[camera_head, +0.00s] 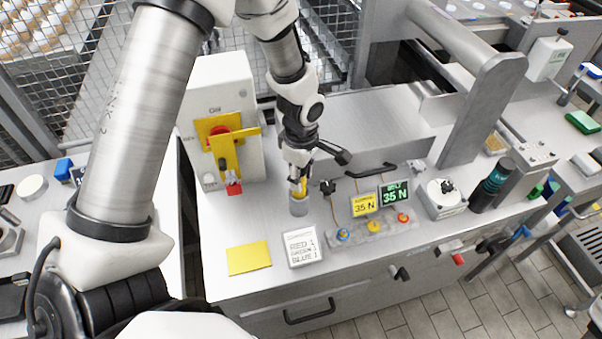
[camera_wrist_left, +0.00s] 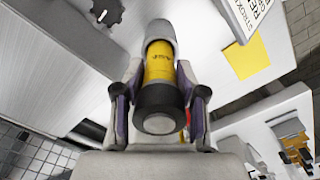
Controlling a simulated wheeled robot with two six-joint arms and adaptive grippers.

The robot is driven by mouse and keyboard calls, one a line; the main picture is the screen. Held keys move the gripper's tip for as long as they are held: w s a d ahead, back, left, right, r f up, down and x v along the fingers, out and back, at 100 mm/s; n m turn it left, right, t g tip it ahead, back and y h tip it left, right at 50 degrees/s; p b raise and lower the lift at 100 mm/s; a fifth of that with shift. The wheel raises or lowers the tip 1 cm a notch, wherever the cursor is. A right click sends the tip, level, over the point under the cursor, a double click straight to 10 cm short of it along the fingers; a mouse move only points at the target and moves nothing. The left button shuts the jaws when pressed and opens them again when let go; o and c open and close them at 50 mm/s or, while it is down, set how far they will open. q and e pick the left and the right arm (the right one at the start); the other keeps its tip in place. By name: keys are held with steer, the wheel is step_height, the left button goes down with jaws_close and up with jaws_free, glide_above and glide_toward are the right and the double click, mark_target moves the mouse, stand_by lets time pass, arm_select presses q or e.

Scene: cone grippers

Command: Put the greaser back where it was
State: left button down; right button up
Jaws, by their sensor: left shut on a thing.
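The greaser is a yellow cylinder with a thick black end. In the left wrist view the greaser (camera_wrist_left: 160,65) lies between the two fingers of my left gripper (camera_wrist_left: 160,108), which is shut on it. Its far end is inside or right against a grey cylindrical cup (camera_wrist_left: 160,32); how deep it sits is hidden. In the head view my left gripper (camera_head: 299,178) points down over the same grey cup (camera_head: 299,207), with a little of the yellow greaser (camera_head: 300,188) showing just above the rim. My right gripper is not in view.
A white box with a red knob (camera_head: 219,133) and yellow bracket stands left of the cup. A yellow sheet (camera_head: 249,258) and a white label block (camera_head: 302,247) lie in front.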

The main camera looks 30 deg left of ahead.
arm_select(q)
steer(key=shift+f, duration=0.15)
steer(key=c, duration=0.7)
jaws_free()
steer(key=shift+o, duration=0.2)
step_height(320, 180, up, 12)
steer(key=shift+r+b, duration=0.2)
steer(key=shift+b, duration=0.6)
